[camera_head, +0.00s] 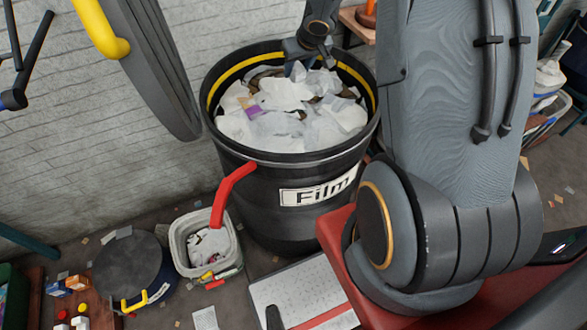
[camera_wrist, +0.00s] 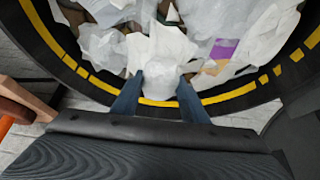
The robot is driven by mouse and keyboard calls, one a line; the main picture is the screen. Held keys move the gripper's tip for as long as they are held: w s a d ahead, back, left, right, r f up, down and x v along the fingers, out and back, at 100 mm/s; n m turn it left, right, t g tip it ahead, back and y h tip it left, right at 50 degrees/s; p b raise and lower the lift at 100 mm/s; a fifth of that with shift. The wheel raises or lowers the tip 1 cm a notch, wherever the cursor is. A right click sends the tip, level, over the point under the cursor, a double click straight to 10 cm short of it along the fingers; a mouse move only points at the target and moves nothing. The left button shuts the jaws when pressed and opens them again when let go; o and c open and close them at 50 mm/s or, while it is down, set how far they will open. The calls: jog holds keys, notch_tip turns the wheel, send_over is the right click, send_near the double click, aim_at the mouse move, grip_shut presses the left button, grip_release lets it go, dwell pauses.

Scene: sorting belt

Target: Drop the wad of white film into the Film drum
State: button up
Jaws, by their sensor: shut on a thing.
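The Film drum (camera_head: 290,225) is a big black open drum with a white "Film" label and a yellow band inside its rim. It is heaped with white film and paper scraps almost to the rim. My gripper (camera_head: 298,72) is over the far part of the drum's mouth in the head view. In the wrist view my gripper (camera_wrist: 160,84) has its two blue-grey fingers on either side of a wad of white film (camera_wrist: 160,78), shut on it. The wad is inside the rim outline, against similar white scraps behind it. I cannot tell whether it touches them.
A small grey bin (camera_head: 187,245) with scraps stands at the drum's left front. A dark round lidded drum (camera_head: 130,270) with a yellow handle is farther left. A red handle (camera_head: 231,188) rises by the drum's front. Litter is scattered on the floor. A brick wall (camera_head: 110,130) is behind.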

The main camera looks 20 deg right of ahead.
jog(key=shift+f+b, duration=1.65)
jog(key=shift+b, duration=0.35)
jog(key=o, duration=1.1)
jog(key=shift+c, duration=0.2)
jog(key=shift+r, duration=0.15)
jog(key=shift+p+v, duration=2.35)
jog(key=shift+v, duration=1.5)
